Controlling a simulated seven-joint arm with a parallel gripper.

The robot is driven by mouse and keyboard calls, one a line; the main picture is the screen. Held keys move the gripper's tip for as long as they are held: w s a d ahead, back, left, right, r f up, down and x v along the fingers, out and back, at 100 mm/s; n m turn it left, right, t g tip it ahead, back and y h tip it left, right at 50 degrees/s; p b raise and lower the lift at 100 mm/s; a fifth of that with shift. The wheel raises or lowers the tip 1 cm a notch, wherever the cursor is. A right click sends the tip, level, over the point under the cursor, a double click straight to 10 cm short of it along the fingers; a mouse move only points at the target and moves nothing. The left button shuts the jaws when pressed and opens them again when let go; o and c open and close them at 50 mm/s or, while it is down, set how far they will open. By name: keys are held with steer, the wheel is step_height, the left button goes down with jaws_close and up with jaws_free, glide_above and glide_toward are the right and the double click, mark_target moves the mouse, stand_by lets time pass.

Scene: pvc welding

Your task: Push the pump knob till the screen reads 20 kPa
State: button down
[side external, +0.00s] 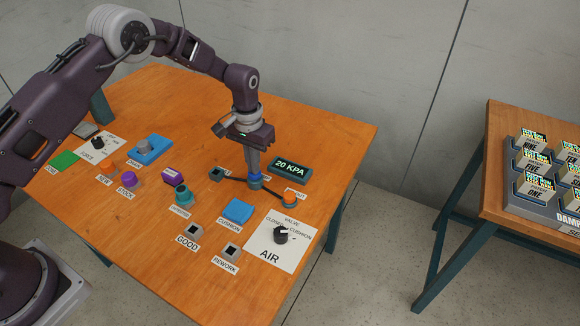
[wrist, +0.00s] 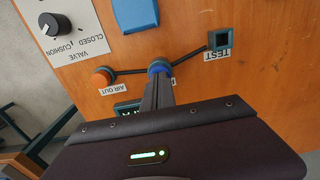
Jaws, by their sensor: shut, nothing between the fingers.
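The screen (side external: 290,169) reads 20 KPA in glowing characters in the side external view; in the wrist view it is mostly hidden behind my gripper. The blue pump knob (side external: 255,178) sits on the table between two dark hoses, and its blue top shows in the wrist view (wrist: 159,67). My gripper (side external: 254,172) points down with its fingers shut and empty, right over the knob. The fingertips (wrist: 158,78) appear to touch the knob's top, though the exact contact is hidden.
An orange AIR OUT fitting (side external: 289,200) and a dark TEST socket (side external: 217,174) join the pump by hoses. A blue cushion (side external: 237,211) and the AIR valve dial (side external: 281,235) lie nearer the front. A second table (side external: 495,150) with labelled boxes stands at right.

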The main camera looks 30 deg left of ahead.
steer(key=shift+r, duration=2.6)
